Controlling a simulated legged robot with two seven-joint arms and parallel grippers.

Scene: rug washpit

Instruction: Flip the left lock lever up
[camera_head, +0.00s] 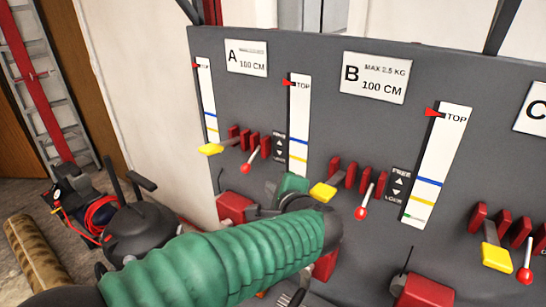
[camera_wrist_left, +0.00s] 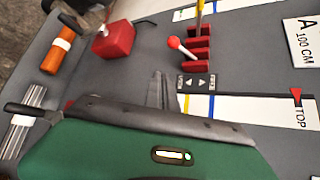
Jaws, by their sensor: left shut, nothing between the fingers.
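A grey panel (camera_head: 150,85) carries lever sets under signs A and B. The left lock lever (camera_head: 246,168), beside a FREE/LOCK label, has a red ball and points down toward LOCK in the head view. It also shows in the left wrist view (camera_wrist_left: 174,43). My left gripper (camera_head: 270,190) is shut and empty, in front of the panel to the lower right of this lever. In the left wrist view its fingertips (camera_wrist_left: 159,76) are near the label, apart from the red ball. My green-sleeved left arm hides part of the lower panel. My right gripper is not in view.
Yellow levers (camera_head: 210,149) and red fins (camera_head: 244,139) crowd the lock lever's left side. A second red-ball lever (camera_head: 361,213) stands to the right. A red block (camera_head: 234,207) projects below. A black machine (camera_head: 140,228) stands on the floor at left.

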